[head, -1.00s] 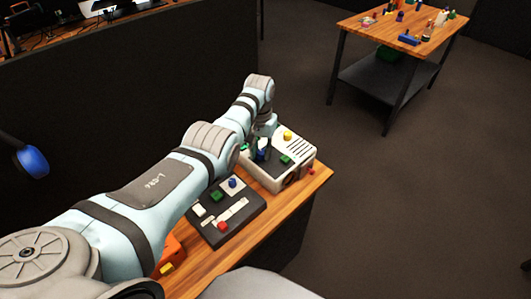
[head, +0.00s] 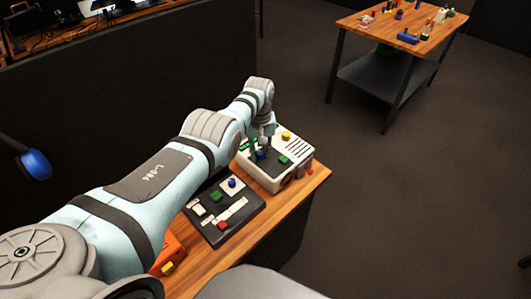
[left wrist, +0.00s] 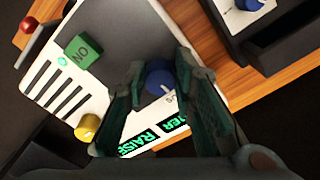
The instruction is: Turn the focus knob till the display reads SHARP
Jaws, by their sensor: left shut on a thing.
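The focus knob, blue with a pale pointer line, shows in the left wrist view (left wrist: 159,79) and the head view (head: 261,154). It sits on the dark top of a white projector-like box (head: 300,151). My left gripper (left wrist: 160,85) is shut on the knob, one finger on each side. Part of the label beside the knob is hidden. My right gripper is not in view.
A green button marked "ON" (left wrist: 83,51) and a yellow knob (left wrist: 88,126) are on the same box. A red knob (left wrist: 29,25) shows beside it. A dark control panel (head: 240,212) lies nearer on the wooden table (head: 262,226). Another table (head: 385,33) stands far off.

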